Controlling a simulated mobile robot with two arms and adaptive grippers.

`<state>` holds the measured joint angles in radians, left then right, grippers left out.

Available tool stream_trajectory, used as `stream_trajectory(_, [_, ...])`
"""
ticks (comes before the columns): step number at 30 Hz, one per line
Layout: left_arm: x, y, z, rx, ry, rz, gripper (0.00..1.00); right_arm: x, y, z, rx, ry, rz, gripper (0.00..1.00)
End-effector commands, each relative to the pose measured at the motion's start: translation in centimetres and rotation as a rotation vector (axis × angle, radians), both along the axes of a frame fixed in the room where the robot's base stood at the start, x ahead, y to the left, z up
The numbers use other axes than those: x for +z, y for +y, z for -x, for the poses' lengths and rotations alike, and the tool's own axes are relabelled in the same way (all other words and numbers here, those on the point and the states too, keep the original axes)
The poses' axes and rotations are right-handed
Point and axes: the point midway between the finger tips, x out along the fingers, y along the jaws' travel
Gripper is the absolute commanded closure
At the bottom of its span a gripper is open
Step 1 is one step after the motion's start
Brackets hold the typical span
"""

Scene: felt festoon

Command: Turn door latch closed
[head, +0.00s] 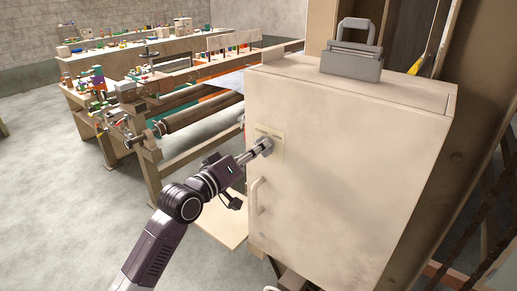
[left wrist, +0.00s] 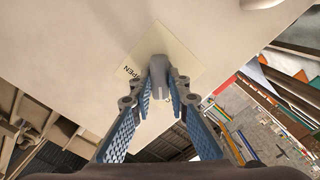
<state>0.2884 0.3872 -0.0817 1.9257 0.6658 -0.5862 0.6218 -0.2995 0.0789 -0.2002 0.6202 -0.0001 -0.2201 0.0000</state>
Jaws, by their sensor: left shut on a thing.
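The cabinet door (head: 340,165) is pale and stands upright, and it looks shut. The grey door latch (head: 267,144) sits on a cream label plate (head: 277,150) near the door's left edge. My left gripper (head: 260,149) is at the latch, shut on it. In the left wrist view the blue-padded fingers (left wrist: 160,97) close around the latch (left wrist: 159,68) from both sides. The label plate (left wrist: 173,42) shows the word OPEN beside the latch, partly covered by the gripper. My right gripper is not in view.
A pale vertical door handle (head: 255,196) stands out below the latch. A grey metal device (head: 352,62) with a handle rests on the cabinet top. A wooden bench with rollers (head: 195,112) stands close at the left. Grey floor (head: 60,200) is clear at the far left.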

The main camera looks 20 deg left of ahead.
Motion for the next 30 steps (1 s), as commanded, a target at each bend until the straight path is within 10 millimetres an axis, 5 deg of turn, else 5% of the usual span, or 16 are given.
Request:
stream_trajectory(15, [-0.17, -0.03, 0.01, -0.001, 0.012, 0.021, 1.0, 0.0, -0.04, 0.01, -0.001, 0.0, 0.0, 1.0])
stream_trajectory(16, [-0.17, -0.03, 0.01, -0.001, 0.012, 0.021, 0.83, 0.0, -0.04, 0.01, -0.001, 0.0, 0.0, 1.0])
stream_trajectory(21, [-0.12, -0.02, 0.01, -0.001, 0.01, 0.021, 0.67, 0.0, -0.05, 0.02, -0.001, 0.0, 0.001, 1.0])
stream_trajectory(30, [-0.06, 0.09, 0.21, 0.0, 0.008, 0.019, 0.67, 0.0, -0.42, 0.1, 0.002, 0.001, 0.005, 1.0])
